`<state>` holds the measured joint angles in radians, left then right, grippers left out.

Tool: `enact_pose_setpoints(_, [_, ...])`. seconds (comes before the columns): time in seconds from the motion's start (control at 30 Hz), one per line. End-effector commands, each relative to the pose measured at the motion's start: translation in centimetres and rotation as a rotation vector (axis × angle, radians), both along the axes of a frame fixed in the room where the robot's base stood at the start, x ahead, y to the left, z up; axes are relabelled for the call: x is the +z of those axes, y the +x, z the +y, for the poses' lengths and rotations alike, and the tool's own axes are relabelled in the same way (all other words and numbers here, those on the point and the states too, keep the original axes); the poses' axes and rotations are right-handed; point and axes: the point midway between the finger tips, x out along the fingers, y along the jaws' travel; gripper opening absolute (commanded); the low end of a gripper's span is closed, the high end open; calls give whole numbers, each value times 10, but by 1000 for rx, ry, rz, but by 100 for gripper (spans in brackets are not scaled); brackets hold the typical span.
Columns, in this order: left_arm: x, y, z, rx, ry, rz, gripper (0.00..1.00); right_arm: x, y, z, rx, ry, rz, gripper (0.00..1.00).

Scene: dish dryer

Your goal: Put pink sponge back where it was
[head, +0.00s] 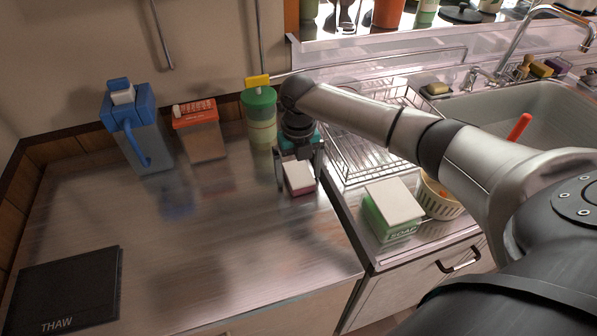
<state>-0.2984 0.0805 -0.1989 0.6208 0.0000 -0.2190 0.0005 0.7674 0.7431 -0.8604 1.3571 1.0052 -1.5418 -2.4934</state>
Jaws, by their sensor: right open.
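The pink sponge (299,178), pale on top with a pink lower side, appears to rest on the metal counter (225,245) near its right edge. My right gripper (299,180) comes down from above over the sponge. Its fingers are open, one on each side of the sponge; I cannot tell whether they touch it. The wrist hides what is just behind the sponge. My left gripper is not in view.
A green-lidded container (261,115) stands close behind the gripper. An orange-topped box (200,130) and a blue jug (138,130) stand farther left. A dish rack (370,145), a soap box (392,208) and a basket (440,197) are right. The counter's middle is clear.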

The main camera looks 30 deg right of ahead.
Motion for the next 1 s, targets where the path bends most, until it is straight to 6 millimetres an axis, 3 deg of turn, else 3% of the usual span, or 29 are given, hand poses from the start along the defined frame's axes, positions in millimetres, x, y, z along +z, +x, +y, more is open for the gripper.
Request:
enact_pose_setpoints(0.53, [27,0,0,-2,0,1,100,104,1,0,0,2,-5,100])
enact_pose_setpoints(0.7, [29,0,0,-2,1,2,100,119,1,0,-1,1,-2,100])
enact_pose_setpoints(1.0, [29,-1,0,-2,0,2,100,121,1,0,-1,1,-1,100])
